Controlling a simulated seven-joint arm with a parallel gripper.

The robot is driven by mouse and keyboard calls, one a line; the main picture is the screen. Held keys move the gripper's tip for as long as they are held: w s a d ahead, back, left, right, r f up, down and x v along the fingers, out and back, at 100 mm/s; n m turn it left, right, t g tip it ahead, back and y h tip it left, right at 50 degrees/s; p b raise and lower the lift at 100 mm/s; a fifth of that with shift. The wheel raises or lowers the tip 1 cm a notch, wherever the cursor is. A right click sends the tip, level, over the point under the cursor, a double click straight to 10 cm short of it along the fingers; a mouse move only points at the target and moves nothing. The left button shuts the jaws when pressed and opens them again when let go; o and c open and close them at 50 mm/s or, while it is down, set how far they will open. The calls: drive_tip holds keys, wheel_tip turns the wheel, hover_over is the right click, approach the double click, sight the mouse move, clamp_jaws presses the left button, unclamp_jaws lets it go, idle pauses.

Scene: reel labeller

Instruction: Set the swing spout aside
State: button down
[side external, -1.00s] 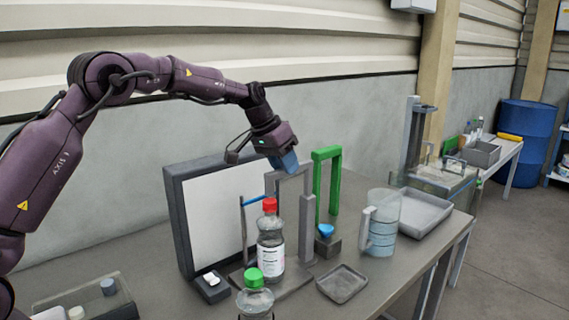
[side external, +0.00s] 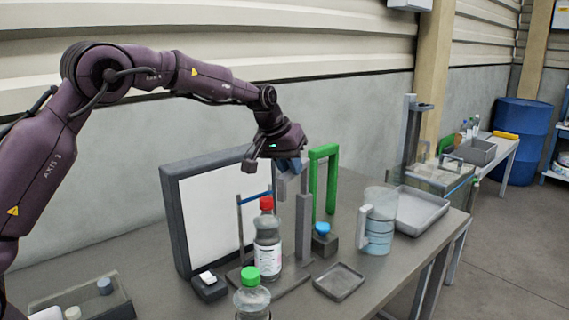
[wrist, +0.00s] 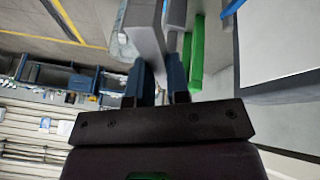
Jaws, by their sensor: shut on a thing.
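The swing spout (side external: 281,188) is a grey bar with a hanging leg, beside the top of a grey upright post (side external: 303,228). My gripper (side external: 290,166) is above the post, shut on the spout's upper part. The fingers partly hide the grip. In the wrist view my gripper (wrist: 160,85) has its two blue-grey fingers close together at a grey part. The spout's hanging leg is behind and above the red-capped bottle (side external: 267,240), clear of its cap.
A green arch (side external: 332,180) stands close to the right of my gripper. A white panel (side external: 212,220) stands on the left. A green-capped bottle (side external: 252,296), small dark tray (side external: 339,281), measuring jug (side external: 379,230) and grey tray (side external: 424,210) stand around.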

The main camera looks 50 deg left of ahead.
drive_tip(key=w+d+n+g+y, duration=0.2)
drive_tip(key=w+d+n+y, duration=0.2)
drive_tip(key=n, duration=0.7)
drive_tip(key=shift+w+d+n, duration=0.3)
drive_tip(key=shift+w+d, duration=0.15)
drive_tip(key=shift+w, duration=0.2)
drive_tip(key=shift+w+r+n+y, duration=0.1)
drive_tip(key=shift+w+n+y, duration=0.1)
drive_tip(key=shift+n+y, duration=0.15)
drive_tip(key=c, duration=1.1)
unclamp_jaws()
drive_tip(key=s+d+r, duration=0.2)
drive_tip(key=s+d, duration=0.5)
drive_tip(key=d, duration=0.4)
drive_tip(key=shift+d+r, duration=0.15)
drive_tip(key=shift+r, duration=0.2)
